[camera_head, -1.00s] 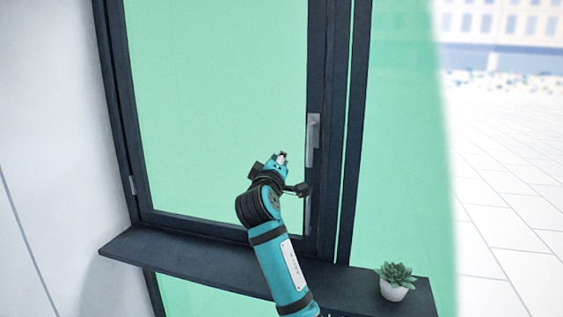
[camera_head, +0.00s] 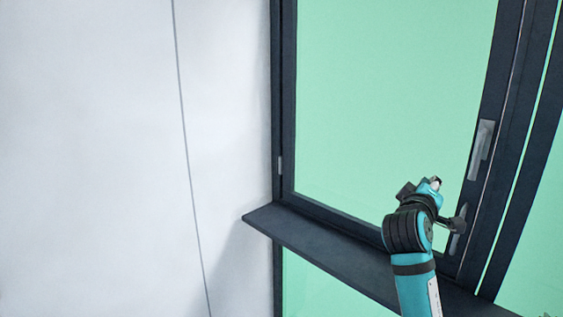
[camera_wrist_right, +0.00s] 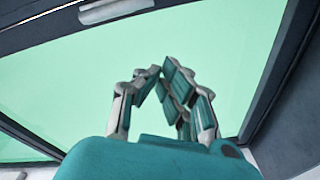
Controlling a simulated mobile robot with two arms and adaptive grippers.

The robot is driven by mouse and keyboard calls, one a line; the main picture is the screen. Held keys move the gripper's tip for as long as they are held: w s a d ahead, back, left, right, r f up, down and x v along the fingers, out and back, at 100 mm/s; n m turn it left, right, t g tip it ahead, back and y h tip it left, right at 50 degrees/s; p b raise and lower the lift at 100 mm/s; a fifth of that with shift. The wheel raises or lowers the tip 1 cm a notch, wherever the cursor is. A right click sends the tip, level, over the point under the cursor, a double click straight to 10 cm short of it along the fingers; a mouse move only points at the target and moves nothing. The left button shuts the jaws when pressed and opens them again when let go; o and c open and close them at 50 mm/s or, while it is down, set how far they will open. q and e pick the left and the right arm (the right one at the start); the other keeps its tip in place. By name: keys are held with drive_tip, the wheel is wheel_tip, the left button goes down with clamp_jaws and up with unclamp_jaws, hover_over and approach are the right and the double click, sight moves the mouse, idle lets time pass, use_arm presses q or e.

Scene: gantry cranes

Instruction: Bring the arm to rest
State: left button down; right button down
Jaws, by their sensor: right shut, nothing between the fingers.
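My right arm comes up from the bottom right of the head view. Its teal and black gripper (camera_head: 436,184) is in front of the dark-framed window, left of the handle side. In the right wrist view the fingers (camera_wrist_right: 160,72) come together at their tips. They are shut, with nothing visible between them. Green glass fills the view behind them. No left arm or gripper shows.
The window's dark frame (camera_head: 492,90) carries a grey upper handle (camera_head: 481,150) and a lower grey fitting (camera_head: 457,232), partly behind my wrist. A dark sill (camera_head: 310,248) juts out below. A white wall (camera_head: 90,150) fills the left, with clear space before it.

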drive_tip(key=s+a+f+g+y, duration=0.1)
drive_tip(key=s+a+f+y, duration=0.2)
drive_tip(key=f, duration=0.6)
drive_tip(key=s+a+f+g+y, duration=0.1)
drive_tip(key=s+a+f+y, duration=0.1)
drive_tip(key=s+f, duration=0.6)
drive_tip(key=s+a+f+g+y, duration=0.2)
drive_tip(key=a+f, duration=0.1)
drive_tip(key=f, duration=0.8)
drive_tip(key=s+a+f+m+g+y, duration=0.1)
drive_tip(key=s+a+f+g+y, duration=0.2)
drive_tip(key=s, duration=0.5)
drive_tip(key=s+a+f+g, duration=0.1)
drive_tip(key=s+a+f, duration=0.3)
drive_tip(key=s, duration=0.5)
drive_tip(key=s+a+f+m+g+y, duration=0.1)
drive_tip(key=s+a+f+g+y, duration=0.15)
drive_tip(key=s+f, duration=0.7)
drive_tip(key=f, duration=2.3)
drive_tip(key=s+d+f+g, duration=0.2)
drive_tip(key=s+d+f, duration=0.1)
drive_tip(key=s+f, duration=1.2)
drive_tip(key=shift+s+f+n, duration=0.2)
drive_tip(key=shift+s+n, duration=0.1)
drive_tip(key=shift+s, duration=0.55)
